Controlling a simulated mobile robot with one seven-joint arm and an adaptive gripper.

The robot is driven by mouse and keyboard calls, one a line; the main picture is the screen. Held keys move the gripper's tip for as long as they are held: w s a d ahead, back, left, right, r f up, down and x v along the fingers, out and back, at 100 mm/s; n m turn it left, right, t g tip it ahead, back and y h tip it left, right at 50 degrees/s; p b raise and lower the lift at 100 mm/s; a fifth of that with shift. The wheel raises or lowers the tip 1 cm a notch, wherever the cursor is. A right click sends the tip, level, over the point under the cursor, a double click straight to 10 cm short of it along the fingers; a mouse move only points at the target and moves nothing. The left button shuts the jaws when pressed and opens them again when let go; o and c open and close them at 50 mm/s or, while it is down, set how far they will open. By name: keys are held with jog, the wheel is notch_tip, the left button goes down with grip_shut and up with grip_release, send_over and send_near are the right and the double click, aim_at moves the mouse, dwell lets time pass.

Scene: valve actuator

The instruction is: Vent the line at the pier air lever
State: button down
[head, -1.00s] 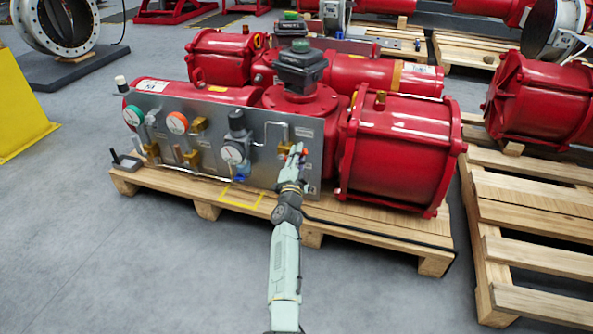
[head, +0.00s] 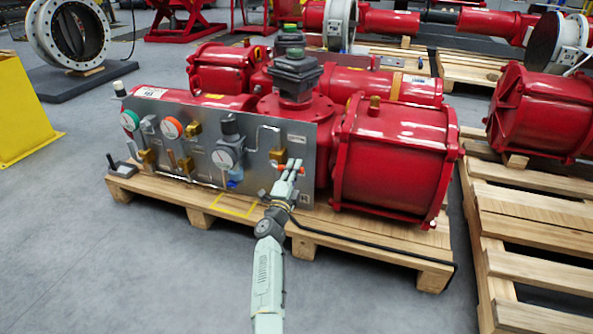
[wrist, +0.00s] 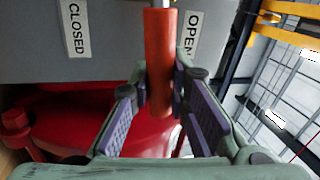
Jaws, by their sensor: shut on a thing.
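The pier air lever (wrist: 160,65) has an orange grip and hangs from a metal stem in the wrist view. It stands between a CLOSED label (wrist: 75,28) on its left and an OPEN label (wrist: 192,32) close on its right. My gripper (wrist: 172,95) has its purple-padded fingers on both sides of the grip's lower part. In the head view my gripper (head: 291,168) is at the lower right of the grey panel (head: 205,148), beside a brass fitting (head: 277,155). The fingers hide most of the lever there.
The panel carries gauges (head: 171,128) and tubing, close to my gripper's left. A large red cylinder (head: 392,160) stands to its right. The wooden pallet (head: 375,243) juts out below, with a black cable along it. Grey floor (head: 120,270) is clear in front.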

jog(key=shift+r, duration=0.1)
jog(key=c, duration=1.5)
grip_release()
notch_tip(320, 180, up, 10)
jog(key=shift+f, duration=0.1)
